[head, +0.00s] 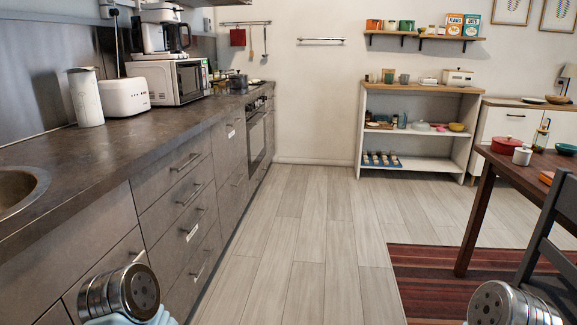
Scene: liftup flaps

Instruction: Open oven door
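The oven (257,138) is built into the row of grey cabinets on the left, toward the far end of the counter. Its dark front is seen at a steep angle and its door looks shut. Parts of both my arms show at the bottom edge, one at the lower left and one at the lower right. Neither gripper shows in the head view. The oven is well ahead of these arm parts, with floor and drawers between.
A counter (125,140) with grey drawers runs along the left, carrying a microwave (180,82), a toaster (124,97) and a jug (86,97). The wooden floor (290,230) ahead is clear. A table (525,168), a chair (548,235) and a striped rug (450,280) are right.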

